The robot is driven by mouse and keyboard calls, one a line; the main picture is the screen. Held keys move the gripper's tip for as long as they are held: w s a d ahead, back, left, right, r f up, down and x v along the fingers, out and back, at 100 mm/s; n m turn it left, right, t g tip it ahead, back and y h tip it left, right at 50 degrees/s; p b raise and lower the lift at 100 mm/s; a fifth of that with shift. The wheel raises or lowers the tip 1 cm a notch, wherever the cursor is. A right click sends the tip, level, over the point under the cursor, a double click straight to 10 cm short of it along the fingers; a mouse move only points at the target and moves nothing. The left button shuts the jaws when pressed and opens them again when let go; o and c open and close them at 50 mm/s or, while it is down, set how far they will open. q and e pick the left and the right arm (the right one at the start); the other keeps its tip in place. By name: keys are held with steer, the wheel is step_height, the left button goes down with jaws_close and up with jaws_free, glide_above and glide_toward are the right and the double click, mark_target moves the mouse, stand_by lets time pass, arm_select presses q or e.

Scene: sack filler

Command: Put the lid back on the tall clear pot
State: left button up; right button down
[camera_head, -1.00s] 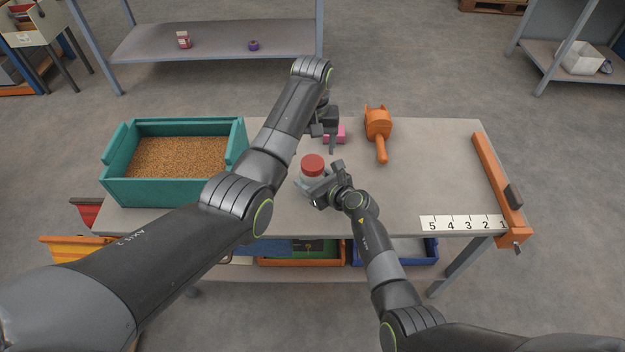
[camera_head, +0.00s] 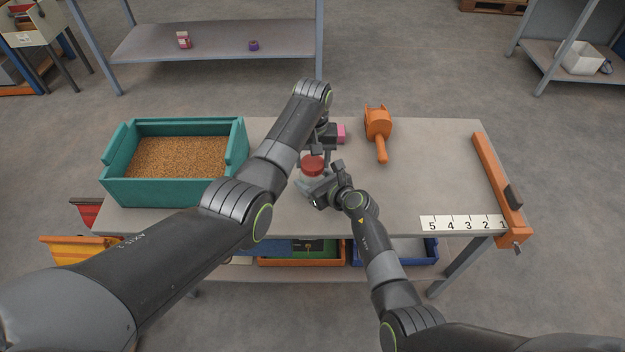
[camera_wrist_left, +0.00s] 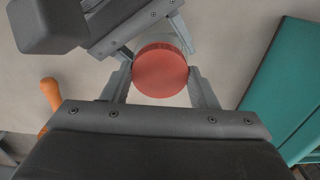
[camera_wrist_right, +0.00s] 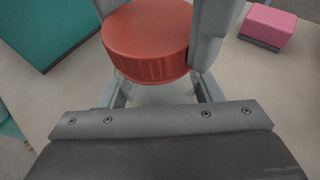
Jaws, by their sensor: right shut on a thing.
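The red lid (camera_head: 312,164) sits on top of the tall clear pot (camera_head: 306,184), which stands on the table. In the right wrist view the lid (camera_wrist_right: 148,42) covers the pot's top, and the clear wall (camera_wrist_right: 160,92) shows below it. My right gripper (camera_head: 320,190) is shut on the pot from the right, below the lid. My left gripper (camera_head: 314,156) is at the lid from above. In the left wrist view its open fingers (camera_wrist_left: 160,78) stand at either side of the lid (camera_wrist_left: 160,72), very close to its rim. Whether the lid is fully seated cannot be told.
A teal box of grain (camera_head: 115,190) stands at the left of the table (camera_head: 440,170). An orange scoop (camera_head: 378,124) and a pink block (camera_head: 341,133) lie behind the pot. A number strip (camera_head: 462,223) and an orange bar (camera_head: 497,185) are at the right.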

arm_select(q)
steer(key=shift+c, duration=0.7)
steer(key=m, duration=0.5)
steer(key=o, duration=1.1)
steer(key=shift+c, duration=0.2)
steer(key=shift+r, duration=2.3)
steer(key=shift+c, duration=0.4)
